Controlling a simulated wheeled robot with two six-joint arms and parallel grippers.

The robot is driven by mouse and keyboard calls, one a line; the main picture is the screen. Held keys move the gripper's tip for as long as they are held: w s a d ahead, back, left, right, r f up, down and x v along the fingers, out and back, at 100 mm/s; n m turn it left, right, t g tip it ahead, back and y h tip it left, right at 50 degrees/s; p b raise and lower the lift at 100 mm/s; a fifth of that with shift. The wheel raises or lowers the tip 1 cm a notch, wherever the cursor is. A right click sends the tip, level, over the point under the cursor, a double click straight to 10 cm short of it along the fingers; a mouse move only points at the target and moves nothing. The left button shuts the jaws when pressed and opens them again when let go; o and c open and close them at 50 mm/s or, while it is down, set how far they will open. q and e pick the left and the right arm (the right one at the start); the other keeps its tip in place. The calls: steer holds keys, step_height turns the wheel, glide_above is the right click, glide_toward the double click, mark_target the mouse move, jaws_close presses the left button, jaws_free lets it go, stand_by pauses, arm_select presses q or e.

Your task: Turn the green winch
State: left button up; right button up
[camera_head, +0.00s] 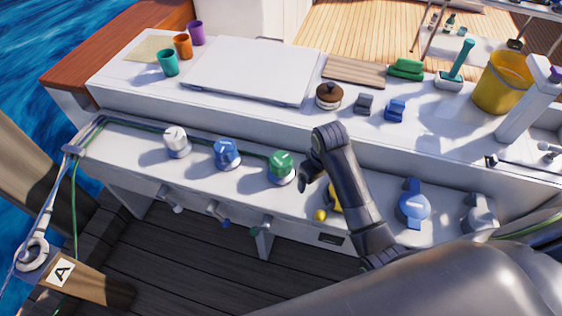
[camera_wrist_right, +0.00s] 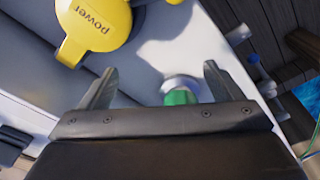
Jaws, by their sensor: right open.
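The green winch (camera_head: 281,166) stands on the white ledge in the head view, on a pale round base. In the right wrist view the green winch (camera_wrist_right: 180,97) shows between the fingertips, partly hidden by the gripper body. My right gripper (camera_head: 308,178) is just to the right of the winch in the head view. In the right wrist view its two fingers (camera_wrist_right: 158,82) are spread apart with nothing held. Whether a finger touches the winch cannot be told. My left gripper is not in view.
A blue winch (camera_head: 227,155) and a white winch (camera_head: 176,141) stand left of the green one. A yellow knob marked "power" (camera_wrist_right: 97,27) is close by, partly behind my arm in the head view. Levers (camera_head: 262,232) hang below the ledge's front edge.

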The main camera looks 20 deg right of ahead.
steer(key=w+a+r+n, duration=0.1)
steer(key=w+a+r, duration=0.25)
steer(key=w, duration=0.35)
step_height(320, 180, up, 7)
steer(key=n+g, duration=0.1)
steer(key=n, duration=0.1)
glide_above(281, 159)
step_height(281, 159, down, 7)
steer(key=b, duration=0.5)
steer(key=shift+r, duration=0.2)
step_height(281, 159, down, 11)
steer(key=shift+r, duration=0.2)
steer(key=shift+c, duration=0.4)
steer(key=c, duration=0.9)
steer(key=shift+r, duration=0.1)
